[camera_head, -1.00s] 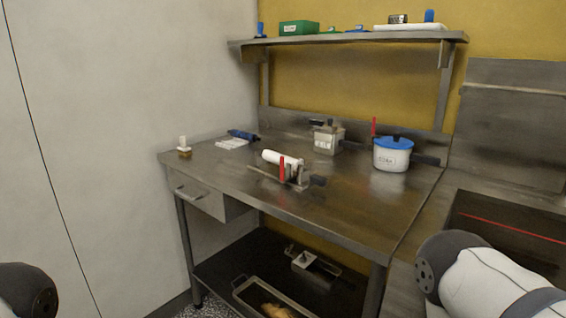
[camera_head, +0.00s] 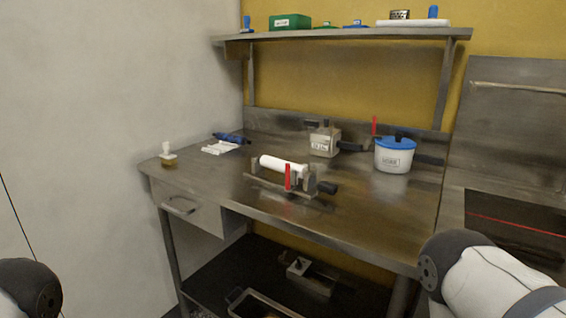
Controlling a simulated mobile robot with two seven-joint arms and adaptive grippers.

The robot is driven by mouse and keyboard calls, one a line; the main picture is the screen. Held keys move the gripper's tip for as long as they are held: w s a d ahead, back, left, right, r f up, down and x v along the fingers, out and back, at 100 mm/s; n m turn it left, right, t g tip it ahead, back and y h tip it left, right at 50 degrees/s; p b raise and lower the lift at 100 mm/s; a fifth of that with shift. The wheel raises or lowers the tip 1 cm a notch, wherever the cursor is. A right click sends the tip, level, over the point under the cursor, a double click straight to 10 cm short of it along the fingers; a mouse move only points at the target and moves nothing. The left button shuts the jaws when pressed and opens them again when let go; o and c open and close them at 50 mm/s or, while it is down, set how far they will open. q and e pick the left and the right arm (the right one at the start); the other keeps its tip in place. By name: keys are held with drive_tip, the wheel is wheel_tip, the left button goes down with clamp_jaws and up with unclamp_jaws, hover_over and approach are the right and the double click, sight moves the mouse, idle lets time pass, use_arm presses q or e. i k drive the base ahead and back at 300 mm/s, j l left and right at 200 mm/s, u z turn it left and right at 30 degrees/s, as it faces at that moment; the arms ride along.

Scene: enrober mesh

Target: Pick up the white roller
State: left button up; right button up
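The white roller (camera_head: 281,166) lies on a metal stand (camera_head: 262,183) on the steel table, near the middle of the table's front half. A red upright piece (camera_head: 288,177) stands in front of its right part, and a dark handle shows at the right end. Parts of my arms show at the lower left and lower right corners. Neither of my grippers is in the picture, and nothing of mine is near the roller.
The steel table (camera_head: 225,180) also bears a blue-lidded white pot (camera_head: 394,158), a metal box (camera_head: 323,141), a blue roll (camera_head: 231,138) and a small brush-like item (camera_head: 167,155).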

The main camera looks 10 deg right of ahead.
sight(275, 164)
drive_tip(key=i+j+z, duration=0.15)
drive_tip(key=j, duration=0.2)
drive_tip(key=i+j+z, duration=0.15)
drive_tip(key=j, duration=0.15)
drive_tip(key=i+j+z, duration=0.15)
drive_tip(key=j, duration=0.2)
drive_tip(key=j+z, duration=0.15)
drive_tip(key=j, duration=0.2)
